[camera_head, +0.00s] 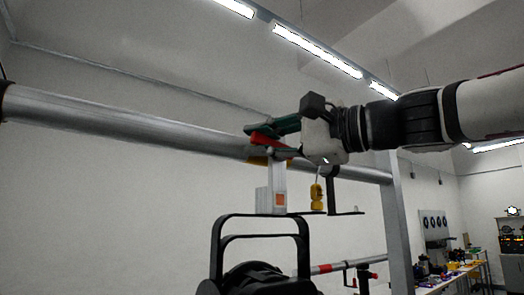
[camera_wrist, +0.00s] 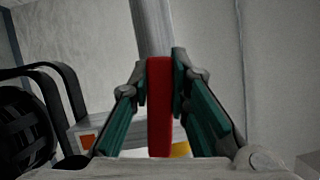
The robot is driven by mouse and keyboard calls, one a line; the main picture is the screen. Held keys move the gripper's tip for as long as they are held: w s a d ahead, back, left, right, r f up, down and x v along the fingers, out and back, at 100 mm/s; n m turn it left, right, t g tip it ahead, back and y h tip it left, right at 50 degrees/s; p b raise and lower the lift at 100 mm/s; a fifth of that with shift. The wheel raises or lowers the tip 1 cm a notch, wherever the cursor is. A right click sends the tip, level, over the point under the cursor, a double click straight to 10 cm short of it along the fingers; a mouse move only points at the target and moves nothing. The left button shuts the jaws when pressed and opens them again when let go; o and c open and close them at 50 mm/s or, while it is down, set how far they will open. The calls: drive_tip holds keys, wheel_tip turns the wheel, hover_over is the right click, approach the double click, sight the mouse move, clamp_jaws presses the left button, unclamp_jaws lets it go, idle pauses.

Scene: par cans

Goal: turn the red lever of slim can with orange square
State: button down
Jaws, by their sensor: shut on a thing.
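The red lever (camera_wrist: 160,105) stands between my two green fingers in the wrist view, and my gripper (camera_wrist: 160,78) is shut on it. The slim can's light grey part with the orange square (camera_head: 280,199) hangs below the lever. The orange square also shows in the wrist view (camera_wrist: 88,142), at lower left. A yellow part (camera_wrist: 181,149) lies behind the lever's lower end. The far side of the lever is hidden.
A grey metal pipe (camera_head: 120,122) runs across behind my gripper. A black can with a bracket frame (camera_head: 262,216) hangs below. A yellow hanging piece (camera_head: 317,196) and a grey upright post (camera_head: 396,220) are to the right. A cluttered workbench (camera_head: 455,275) stands far right.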

drive_tip(key=shift+w+d+r+m+t+y+b, duration=0.15)
drive_tip(key=shift+r+m+t+b, duration=0.25)
drive_tip(key=shift+m, duration=0.7)
drive_tip(key=shift+w+d+r+m+t+y+b, duration=0.1)
drive_tip(key=shift+d+r+m+t+y+b, duration=0.3)
drive_tip(key=shift+m, duration=0.7)
drive_tip(key=shift+a+r, duration=0.2)
drive_tip(key=c, duration=1.5)
unclamp_jaws()
drive_tip(key=v, duration=1.2)
drive_tip(key=shift+s+r, duration=0.1)
